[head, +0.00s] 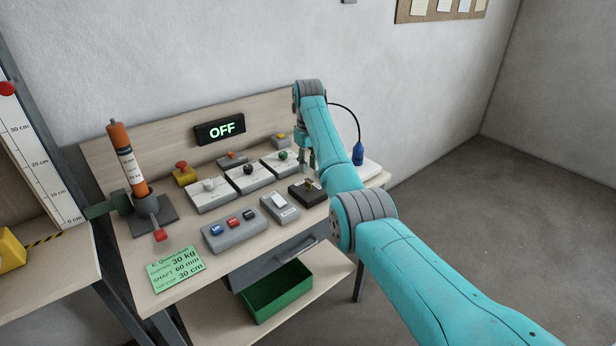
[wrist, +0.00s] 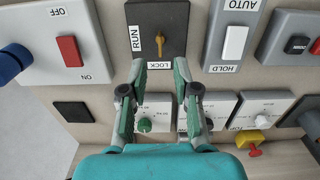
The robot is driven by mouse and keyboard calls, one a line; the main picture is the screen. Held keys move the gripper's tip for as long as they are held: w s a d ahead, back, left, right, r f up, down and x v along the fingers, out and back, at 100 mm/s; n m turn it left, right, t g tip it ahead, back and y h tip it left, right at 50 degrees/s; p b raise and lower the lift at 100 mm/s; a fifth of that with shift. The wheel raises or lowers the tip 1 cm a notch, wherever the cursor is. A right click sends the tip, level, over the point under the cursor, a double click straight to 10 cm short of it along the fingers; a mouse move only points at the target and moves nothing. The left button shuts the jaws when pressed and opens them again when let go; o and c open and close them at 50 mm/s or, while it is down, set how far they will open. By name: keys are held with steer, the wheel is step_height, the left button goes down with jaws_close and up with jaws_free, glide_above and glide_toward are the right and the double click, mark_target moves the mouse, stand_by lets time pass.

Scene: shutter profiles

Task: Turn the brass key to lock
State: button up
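The brass key (wrist: 160,43) sits in a black key box (wrist: 172,16). In the wrist view its bow lies along the picture's up-down line. A RUN label is on the box's left side and a LOCK label on its lower edge. In the head view the black key box (head: 297,192) is on the bench, with the key (head: 309,186) on top. My gripper (wrist: 160,72) is open and empty, its two fingers apart just below the key in the wrist view. In the head view my gripper (head: 308,160) hangs above and behind the key box.
An AUTO/HOLD rocker box (head: 280,207) and a button box (head: 235,233) stand left of the key box. Behind is a row of white knob boxes (head: 248,177). A display (head: 220,129) reads OFF.

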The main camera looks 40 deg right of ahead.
steer(key=shift+r, duration=2.75)
steer(key=shift+s, duration=0.1)
